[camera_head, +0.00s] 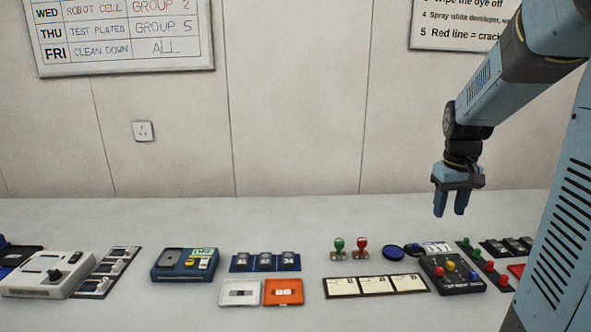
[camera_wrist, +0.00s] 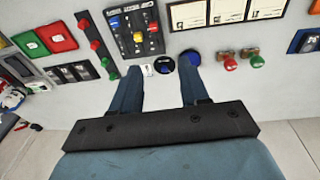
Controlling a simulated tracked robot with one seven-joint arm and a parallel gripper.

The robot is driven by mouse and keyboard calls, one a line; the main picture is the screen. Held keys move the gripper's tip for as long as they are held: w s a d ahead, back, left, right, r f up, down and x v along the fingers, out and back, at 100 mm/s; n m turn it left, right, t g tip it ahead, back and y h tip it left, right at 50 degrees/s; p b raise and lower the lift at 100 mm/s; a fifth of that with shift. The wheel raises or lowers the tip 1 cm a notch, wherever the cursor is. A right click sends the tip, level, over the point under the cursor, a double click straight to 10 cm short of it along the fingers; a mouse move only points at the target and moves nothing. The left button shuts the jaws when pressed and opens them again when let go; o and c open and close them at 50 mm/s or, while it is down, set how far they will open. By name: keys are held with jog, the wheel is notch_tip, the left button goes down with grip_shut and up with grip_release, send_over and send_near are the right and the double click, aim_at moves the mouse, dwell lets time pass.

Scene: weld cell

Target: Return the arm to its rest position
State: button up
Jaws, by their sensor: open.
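My gripper (camera_head: 451,202) hangs from my blue arm at the right of the head view, fingers pointing down. It is in the air above the bench, with nothing between its fingers. In the wrist view my gripper (camera_wrist: 157,84) shows two blue fingers held apart. Beyond the fingertips lie a round dark blue item (camera_wrist: 164,64) and a small white item (camera_wrist: 147,70) on the bench.
The grey bench (camera_head: 190,220) runs along a wall. A black panel with coloured knobs (camera_head: 452,273), green (camera_head: 338,247) and red (camera_head: 361,247) stamps, three cards (camera_head: 375,285), a blue device (camera_head: 184,264) and a white device (camera_head: 48,273) stand on it. The bench's back strip is clear.

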jog(key=s+a+r+t, duration=0.2)
jog(key=s+a, duration=0.4)
jog(key=s, duration=0.3)
jog(key=s+a+r+t, duration=0.2)
jog(key=s+a+r, duration=0.2)
jog(key=s+a, duration=0.3)
jog(key=shift+s+a+y, duration=0.25)
jog(key=shift+s+y, duration=0.15)
jog(key=shift+s, duration=0.7)
